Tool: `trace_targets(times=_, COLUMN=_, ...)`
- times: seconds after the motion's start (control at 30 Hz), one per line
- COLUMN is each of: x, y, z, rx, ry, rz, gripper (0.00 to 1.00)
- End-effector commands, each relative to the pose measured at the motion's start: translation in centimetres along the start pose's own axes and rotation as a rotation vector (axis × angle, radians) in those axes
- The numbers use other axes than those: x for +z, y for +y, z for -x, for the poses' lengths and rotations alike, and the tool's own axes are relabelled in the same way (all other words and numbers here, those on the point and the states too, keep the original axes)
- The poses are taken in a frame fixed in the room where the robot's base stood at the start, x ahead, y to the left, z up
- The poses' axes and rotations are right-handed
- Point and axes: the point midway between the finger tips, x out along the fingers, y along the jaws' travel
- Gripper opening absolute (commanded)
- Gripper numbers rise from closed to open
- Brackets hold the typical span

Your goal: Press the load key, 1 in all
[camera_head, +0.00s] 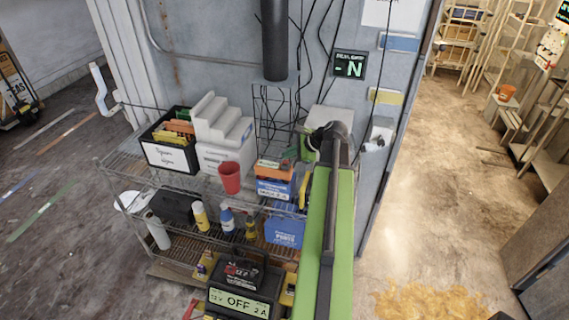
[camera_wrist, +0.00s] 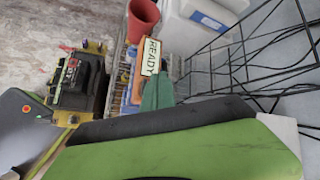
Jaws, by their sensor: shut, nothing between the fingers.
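I cannot pick out a key labelled load. A small orange-topped device (camera_head: 275,168) sits on a blue box on the upper shelf; in the wrist view its cream label (camera_wrist: 151,58) reads "READY". A dark charger-like unit (camera_head: 240,302) low at the front shows "12 V OFF 2 A". My gripper (camera_wrist: 158,92) appears as a green wedge, shut and empty, pointing at the READY device from close by. I cannot tell whether it touches. In the head view my gripper (camera_head: 289,158) is small and partly hidden behind the device and my arm.
A wire rack (camera_wrist: 240,60) and hanging cables stand close behind. Bottles and a blue bin (camera_head: 285,230) fill the lower shelf. Right floor is mostly open.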

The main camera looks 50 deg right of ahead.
Motion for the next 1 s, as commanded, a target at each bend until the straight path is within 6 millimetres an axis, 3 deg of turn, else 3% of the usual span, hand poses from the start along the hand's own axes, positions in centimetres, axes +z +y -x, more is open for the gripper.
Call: trace_targets(times=1.0, x=-0.53, y=0.46, z=-0.59, rx=0.0, ry=0.001, rz=-0.001, gripper=0.0)
